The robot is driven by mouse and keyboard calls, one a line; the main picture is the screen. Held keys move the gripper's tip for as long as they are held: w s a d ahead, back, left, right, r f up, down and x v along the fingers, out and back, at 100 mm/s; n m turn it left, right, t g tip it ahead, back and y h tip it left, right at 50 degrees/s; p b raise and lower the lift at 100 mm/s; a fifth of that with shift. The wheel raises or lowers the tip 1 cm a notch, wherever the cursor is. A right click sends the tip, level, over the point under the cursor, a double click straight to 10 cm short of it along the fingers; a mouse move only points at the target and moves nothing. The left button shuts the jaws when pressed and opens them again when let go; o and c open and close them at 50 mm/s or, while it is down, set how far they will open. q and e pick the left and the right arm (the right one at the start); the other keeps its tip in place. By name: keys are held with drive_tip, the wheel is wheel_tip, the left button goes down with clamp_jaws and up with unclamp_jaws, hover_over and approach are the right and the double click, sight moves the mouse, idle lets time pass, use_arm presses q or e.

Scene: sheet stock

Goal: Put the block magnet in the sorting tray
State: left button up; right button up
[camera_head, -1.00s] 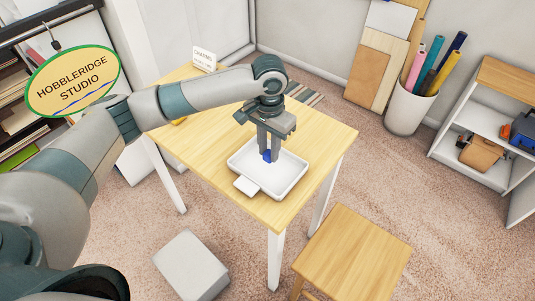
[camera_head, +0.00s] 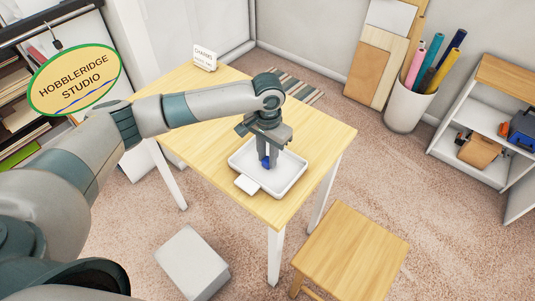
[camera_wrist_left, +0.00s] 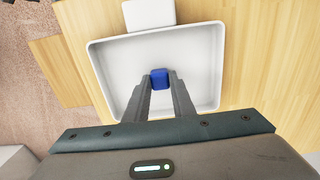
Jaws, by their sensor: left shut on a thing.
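The block magnet (camera_head: 266,163) is a small blue block between the fingertips of my left gripper (camera_head: 267,158). The left gripper is shut on it and points down inside the outline of the white sorting tray (camera_head: 293,182) on the wooden table. In the left wrist view the blue magnet (camera_wrist_left: 160,78) shows at the tips of the fingers, over the tray floor (camera_wrist_left: 120,75). I cannot tell whether the magnet touches the tray floor. My right gripper is not in view.
A small white card or tab (camera_head: 247,184) adjoins the tray's front left edge. A small sign (camera_head: 204,58) stands at the table's far corner. A wooden stool (camera_head: 352,250) stands in front right of the table (camera_head: 205,150). The tabletop around the tray is mostly clear.

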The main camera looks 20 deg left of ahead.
use_arm(q)
drive_tip(key=o, duration=1)
drive_tip(key=shift+f, duration=0.1)
drive_tip(key=shift+r+b, duration=1.8)
drive_tip(key=shift+r, duration=4.35)
